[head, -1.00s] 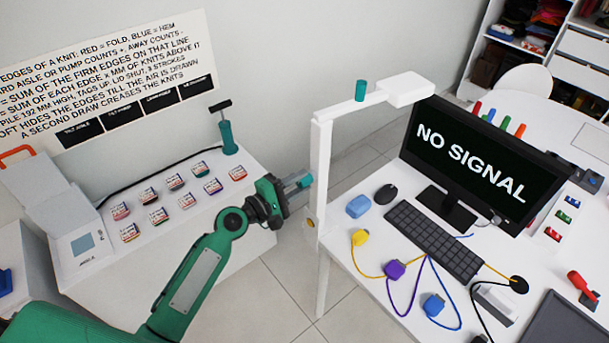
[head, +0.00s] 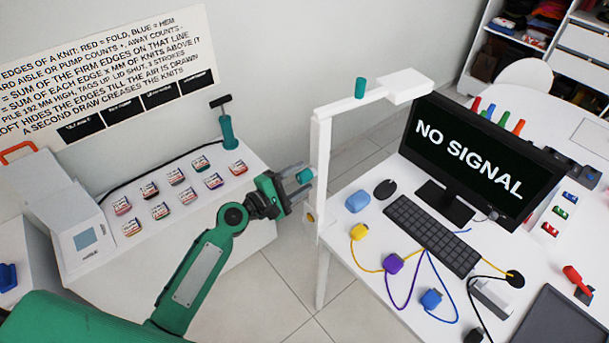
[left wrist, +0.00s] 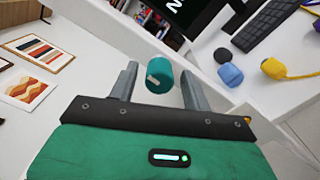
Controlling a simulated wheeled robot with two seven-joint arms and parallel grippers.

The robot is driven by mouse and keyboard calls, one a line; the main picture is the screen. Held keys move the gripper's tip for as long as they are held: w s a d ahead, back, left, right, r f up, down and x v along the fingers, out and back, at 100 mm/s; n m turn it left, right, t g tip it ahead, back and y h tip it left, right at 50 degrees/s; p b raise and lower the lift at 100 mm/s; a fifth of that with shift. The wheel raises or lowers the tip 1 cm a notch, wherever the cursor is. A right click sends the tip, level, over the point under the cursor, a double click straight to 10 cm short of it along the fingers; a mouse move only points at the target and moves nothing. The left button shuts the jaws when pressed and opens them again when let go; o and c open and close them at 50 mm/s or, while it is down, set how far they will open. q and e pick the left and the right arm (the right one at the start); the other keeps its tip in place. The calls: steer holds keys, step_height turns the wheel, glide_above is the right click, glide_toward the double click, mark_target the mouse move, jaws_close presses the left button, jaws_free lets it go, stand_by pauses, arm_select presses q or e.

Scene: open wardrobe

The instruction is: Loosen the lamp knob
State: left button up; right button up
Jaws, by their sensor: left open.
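The lamp is a white post (head: 323,165) with a horizontal arm and a flat white head (head: 404,86), standing at the left edge of the white desk. One teal knob (head: 360,88) stands on top of the lamp arm. Another teal knob (head: 305,175) is beside the post, low down. My left gripper (head: 302,182) is open, its fingers pointing at the post. In the left wrist view this lower teal knob (left wrist: 159,76), with a pale mark on it, lies between the fingertips, with gaps on both sides. My right gripper is out of view.
A white bench (head: 95,245) with several small cards and a teal pump (head: 228,132) lies left. Floor shows between bench and desk.

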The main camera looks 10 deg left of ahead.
arm_select(q)
steer(key=shift+f+m+b, duration=0.15)
steer(key=shift+m+b, duration=0.55)
steer(key=shift+b, duration=0.05)
steer(key=m+b, duration=0.2)
steer(key=m, duration=0.1)
steer(key=shift+m+b, duration=0.3)
steer(key=shift+b, duration=0.1)
steer(key=m+b, duration=0.2)
steer(key=shift+m, duration=0.4)
steer(key=m+b, duration=0.3)
steer(key=m, duration=0.3)
steer(key=m+b, duration=0.1)
steer(key=m, duration=0.2)
steer(key=shift+r, duration=0.2)
